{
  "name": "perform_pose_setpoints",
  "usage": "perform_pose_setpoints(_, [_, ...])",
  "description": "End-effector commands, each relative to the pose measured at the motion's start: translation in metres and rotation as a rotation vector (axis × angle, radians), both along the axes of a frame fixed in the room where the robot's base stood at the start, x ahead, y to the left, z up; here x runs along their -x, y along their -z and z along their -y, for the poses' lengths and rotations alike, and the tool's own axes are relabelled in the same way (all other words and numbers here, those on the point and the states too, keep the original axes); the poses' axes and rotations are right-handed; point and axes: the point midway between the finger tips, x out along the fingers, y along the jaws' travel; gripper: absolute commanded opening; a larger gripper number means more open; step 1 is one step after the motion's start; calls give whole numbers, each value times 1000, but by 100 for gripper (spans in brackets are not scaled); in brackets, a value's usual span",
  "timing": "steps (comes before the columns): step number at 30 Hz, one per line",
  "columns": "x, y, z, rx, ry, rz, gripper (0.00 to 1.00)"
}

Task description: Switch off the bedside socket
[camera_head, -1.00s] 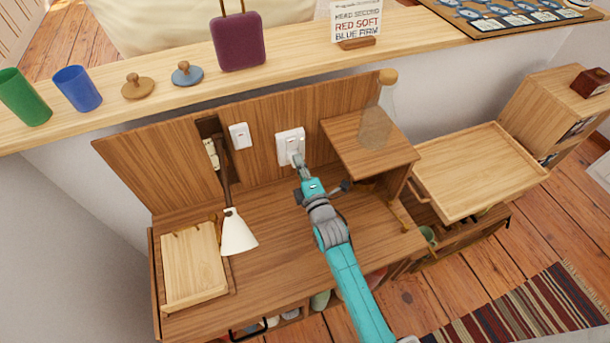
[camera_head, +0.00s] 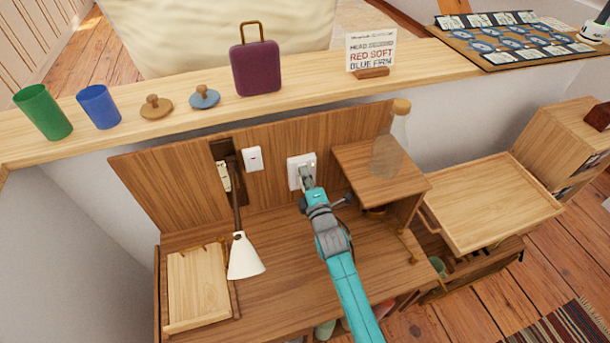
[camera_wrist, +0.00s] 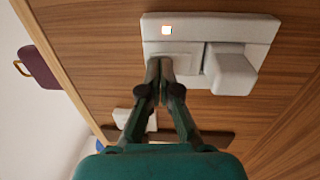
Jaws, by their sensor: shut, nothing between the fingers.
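The bedside socket (camera_head: 294,172) is a white plate on the wooden back panel of the bedside unit. In the wrist view the socket plate (camera_wrist: 285,24) shows a small lit orange-white square, a flat rocker switch (camera_wrist: 186,58) and a block-like white plug (camera_wrist: 231,70) beside it. My gripper (camera_head: 305,175) is shut and empty, right in front of the socket. In the wrist view its fingertips (camera_wrist: 159,66) overlap the lower left of the rocker. I cannot tell whether they touch it. The fingers hide part of the rocker.
A white lamp (camera_head: 245,257) on a dark arm stands left of my arm. A second white switch plate (camera_head: 252,158) is on the panel to the left. A raised shelf box (camera_head: 370,165) bearing a clear bottle (camera_head: 386,155) is close on the right. Cups and a purple case (camera_head: 257,70) line the ledge above.

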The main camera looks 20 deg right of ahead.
Motion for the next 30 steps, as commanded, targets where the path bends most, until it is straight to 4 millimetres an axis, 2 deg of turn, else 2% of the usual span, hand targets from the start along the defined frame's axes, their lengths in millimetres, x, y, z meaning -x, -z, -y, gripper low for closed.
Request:
perform_pose_setpoints(8, [-1,-1,0,0,1,-12,0])
perform_pose_setpoints(13, [10,1,0,0,1,-13,0])
perform_pose_setpoints(24, [76,6,0,0,1,-15,0])
perform_pose_setpoints(30, [104,8,-1,1,1,-16,0])
